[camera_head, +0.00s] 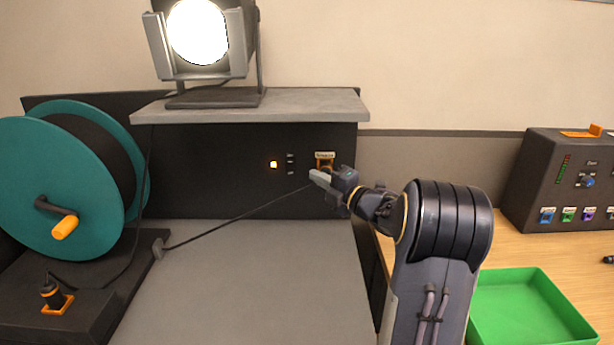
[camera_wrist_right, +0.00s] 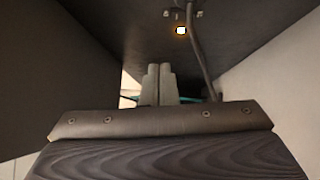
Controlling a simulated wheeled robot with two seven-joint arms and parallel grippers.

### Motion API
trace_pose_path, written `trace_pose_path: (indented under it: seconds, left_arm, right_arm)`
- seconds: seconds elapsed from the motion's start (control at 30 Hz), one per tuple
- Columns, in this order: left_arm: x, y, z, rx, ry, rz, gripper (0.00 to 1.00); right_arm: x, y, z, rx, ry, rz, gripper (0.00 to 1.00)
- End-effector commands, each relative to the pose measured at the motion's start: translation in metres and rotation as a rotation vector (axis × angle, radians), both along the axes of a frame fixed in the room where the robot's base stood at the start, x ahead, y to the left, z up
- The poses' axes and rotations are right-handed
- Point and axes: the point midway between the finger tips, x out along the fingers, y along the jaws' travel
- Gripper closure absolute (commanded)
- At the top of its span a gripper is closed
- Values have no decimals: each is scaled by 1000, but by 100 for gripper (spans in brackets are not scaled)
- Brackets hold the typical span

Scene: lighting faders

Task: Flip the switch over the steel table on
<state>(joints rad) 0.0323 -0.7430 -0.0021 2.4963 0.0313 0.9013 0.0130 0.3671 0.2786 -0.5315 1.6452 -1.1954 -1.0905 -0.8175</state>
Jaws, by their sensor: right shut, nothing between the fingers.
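The switch with its orange frame (camera_head: 325,166) and a small label above it sits on the dark back panel over the grey table (camera_head: 250,285). My right gripper (camera_head: 317,178) is shut and empty, right in front of the switch and hiding its lower part. I cannot tell whether the fingers touch it or which way the switch lies. In the right wrist view the two fingertips (camera_wrist_right: 160,70) are together, and a lit indicator (camera_wrist_right: 181,30) shows above them. That lit indicator (camera_head: 273,164) is left of the switch in the head view. My left gripper is not in view.
A lit lamp (camera_head: 198,35) stands on a grey shelf (camera_head: 320,106) above the panel. A teal cable reel (camera_head: 50,190) is at left, with a cable crossing the table. A green tray (camera_head: 525,310) and a control box (camera_head: 565,180) are at right. The grey tabletop is mostly clear.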

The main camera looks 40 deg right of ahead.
Motion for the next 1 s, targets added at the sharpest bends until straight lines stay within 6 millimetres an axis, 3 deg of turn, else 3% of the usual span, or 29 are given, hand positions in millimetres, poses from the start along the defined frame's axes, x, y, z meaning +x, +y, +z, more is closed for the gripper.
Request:
trace_pose_path:
  seconds: [0.2,0.77,0.87,1.0]
  left_arm:
    - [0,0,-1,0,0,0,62]
    - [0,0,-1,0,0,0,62]
    - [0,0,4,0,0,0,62]
    - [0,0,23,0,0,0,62]
  right_arm:
    - [-15,-1,1,1,0,0,100]
    - [-15,-1,2,2,0,-1,100]
    - [-16,-2,12,41,-4,-32,100]
    - [-27,-3,50,284,-3,-180,100]
